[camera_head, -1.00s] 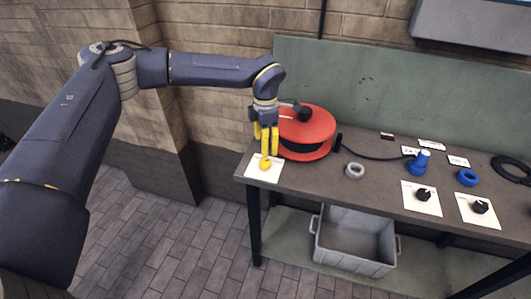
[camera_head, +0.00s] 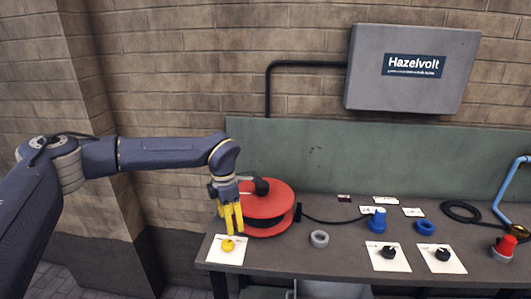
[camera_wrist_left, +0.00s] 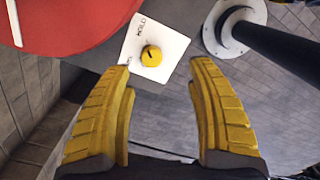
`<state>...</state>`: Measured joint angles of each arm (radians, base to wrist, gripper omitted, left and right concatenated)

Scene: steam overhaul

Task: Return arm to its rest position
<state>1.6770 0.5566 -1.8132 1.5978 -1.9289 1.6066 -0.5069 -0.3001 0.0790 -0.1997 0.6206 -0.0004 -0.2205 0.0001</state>
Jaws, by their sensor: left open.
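My left arm comes in from the left in the head view, and its yellow-fingered left gripper (camera_head: 231,216) hangs pointing down over the left end of the workbench. The fingers are open and empty, as the left wrist view (camera_wrist_left: 163,115) also shows. Just beyond the fingertips is a yellow knob (camera_head: 228,245) on a white card, and it shows in the left wrist view (camera_wrist_left: 151,56) with the word HOLD on the card. The fingers appear apart from the knob. My right gripper is not in view.
A red cable reel (camera_head: 268,222) stands right beside the gripper. Along the bench (camera_head: 340,265) are a grey ring (camera_head: 319,239), a blue plug (camera_head: 377,219), a blue ring (camera_head: 425,228) and black knobs (camera_head: 389,252). A grey Hazelvolt box (camera_head: 412,70) hangs on the wall.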

